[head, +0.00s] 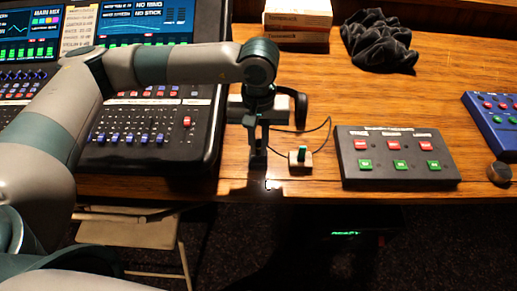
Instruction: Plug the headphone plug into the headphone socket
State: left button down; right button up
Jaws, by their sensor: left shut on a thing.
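My left gripper (257,160) points down just right of the mixing console (165,165), low over the front of the wooden desk. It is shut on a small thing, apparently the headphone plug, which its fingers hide. The dark headphones (299,108) lie behind it, partly covered by my wrist. I cannot make out the headphone socket clearly. My right gripper is out of view.
A dark button box (395,178) with red and green buttons stands to the right. A blue box (488,115) and a round knob (499,173) are at the far right. A black cloth (377,42) and stacked boxes (297,20) lie behind.

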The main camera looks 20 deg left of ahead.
aim_at(258, 143)
pick_arm(q)
jog(key=shift+r, duration=2.75)
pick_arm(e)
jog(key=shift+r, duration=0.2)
pick_arm(q)
jog(key=shift+s, duration=0.1)
